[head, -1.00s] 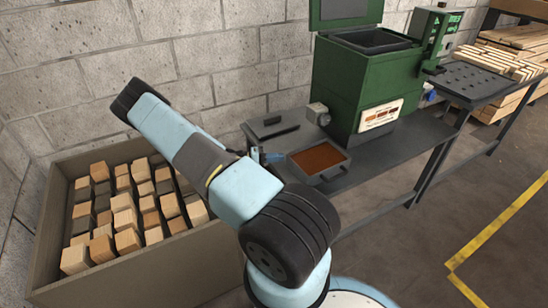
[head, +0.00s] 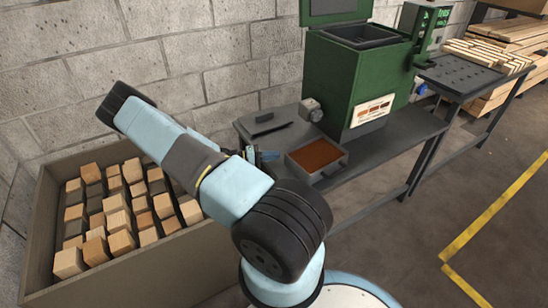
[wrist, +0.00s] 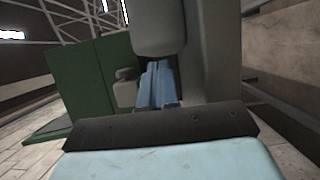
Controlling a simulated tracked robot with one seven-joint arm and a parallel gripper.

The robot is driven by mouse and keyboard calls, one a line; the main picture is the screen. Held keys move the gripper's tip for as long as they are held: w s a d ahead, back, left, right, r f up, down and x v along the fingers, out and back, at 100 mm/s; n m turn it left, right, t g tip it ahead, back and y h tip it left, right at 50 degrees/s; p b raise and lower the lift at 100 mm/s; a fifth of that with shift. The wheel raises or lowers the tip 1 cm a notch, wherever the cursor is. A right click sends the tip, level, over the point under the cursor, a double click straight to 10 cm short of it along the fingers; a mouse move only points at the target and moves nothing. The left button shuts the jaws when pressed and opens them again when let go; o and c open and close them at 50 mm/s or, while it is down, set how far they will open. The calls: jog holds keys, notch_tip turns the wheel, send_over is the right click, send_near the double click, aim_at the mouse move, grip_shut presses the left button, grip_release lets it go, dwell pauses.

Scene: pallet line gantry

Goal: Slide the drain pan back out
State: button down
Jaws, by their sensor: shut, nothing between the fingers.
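The drain pan (head: 322,170) is a grey, square-rimmed tray with a brown inside. It sits on the dark bench at the near left side of the green machine (head: 345,88). Whether its far end reaches under the machine is unclear. My gripper (head: 265,156) is just left of the pan in the head view, partly hidden behind my arm. A gap shows between its blue fingertips and the pan rim. In the wrist view its blue fingers (wrist: 157,84) are together with nothing between them, and the green machine (wrist: 85,85) stands to the left. The pan cannot be made out there.
A dark flat plate with a handle (head: 265,124) lies on the bench behind my gripper. A grey knob (head: 311,109) sticks out of the machine. A bin (head: 150,262) of wooden blocks stands left, below my arm. The floor at the right is clear.

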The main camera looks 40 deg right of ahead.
jog(key=w, duration=0.3)
jog(key=shift+w+a, duration=0.1)
jog(key=shift+a, duration=0.15)
jog(key=v, duration=0.9)
jog(key=shift+a, duration=0.35)
jog(key=shift+w+r, duration=0.1)
